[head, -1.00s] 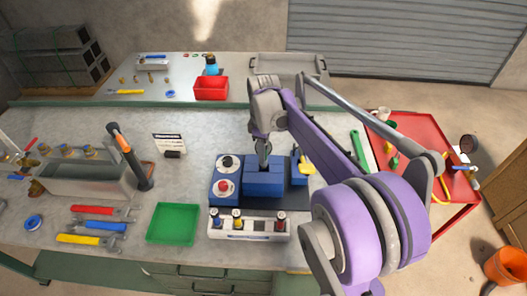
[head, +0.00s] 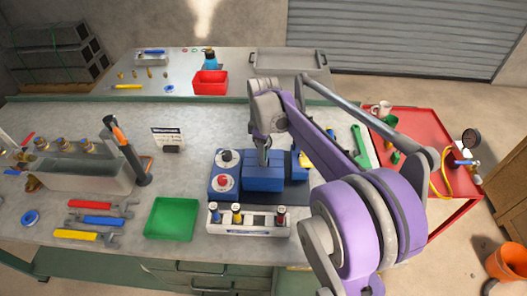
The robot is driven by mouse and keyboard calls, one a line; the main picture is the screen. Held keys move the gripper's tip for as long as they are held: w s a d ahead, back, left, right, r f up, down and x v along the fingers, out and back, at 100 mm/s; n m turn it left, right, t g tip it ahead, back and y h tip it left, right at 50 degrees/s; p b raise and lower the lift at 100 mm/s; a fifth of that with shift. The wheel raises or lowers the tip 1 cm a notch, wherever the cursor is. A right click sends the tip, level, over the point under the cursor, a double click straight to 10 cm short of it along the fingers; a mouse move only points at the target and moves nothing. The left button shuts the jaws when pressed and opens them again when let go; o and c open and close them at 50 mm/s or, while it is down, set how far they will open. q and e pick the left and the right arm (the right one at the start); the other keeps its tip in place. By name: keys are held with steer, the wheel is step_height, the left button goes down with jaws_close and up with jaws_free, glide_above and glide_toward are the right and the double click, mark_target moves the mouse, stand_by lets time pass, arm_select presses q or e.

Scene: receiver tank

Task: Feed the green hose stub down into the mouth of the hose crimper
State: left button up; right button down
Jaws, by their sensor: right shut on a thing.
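The hose crimper appears to be the blue machine (head: 262,182) in the middle of the near bench, with a black knob and a red button on its left part. My right gripper (head: 263,158) points down directly over its blue block, fingers shut on a slim thing, which I take to be the green hose stub. No green shows between the fingers, and the crimper's mouth is hidden behind them. I cannot tell whether the stub is inside the mouth. My left gripper is not in view.
A green tray (head: 172,219) and several wrenches (head: 97,220) lie left of the crimper. A strip with several small knobs (head: 247,222) stands in front of it. A green-handled tool (head: 360,146) lies to the right, near a red cart (head: 420,128). A red bin (head: 210,83) stands behind.

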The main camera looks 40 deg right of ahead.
steer(key=shift+f, duration=0.1)
steer(key=shift+f+b, duration=0.45)
steer(key=shift+f, duration=0.25)
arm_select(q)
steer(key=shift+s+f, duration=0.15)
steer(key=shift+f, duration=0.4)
arm_select(e)
steer(key=c, duration=0.6)
jaws_free()
steer(key=shift+o, duration=0.2)
steer(key=shift+r, duration=0.1)
steer(key=shift+r+p, duration=1.65)
steer(key=shift+r, duration=1.35)
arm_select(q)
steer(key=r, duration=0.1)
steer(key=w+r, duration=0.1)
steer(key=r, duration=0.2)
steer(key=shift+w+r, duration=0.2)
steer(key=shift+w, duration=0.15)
arm_select(e)
steer(key=shift+f, duration=0.1)
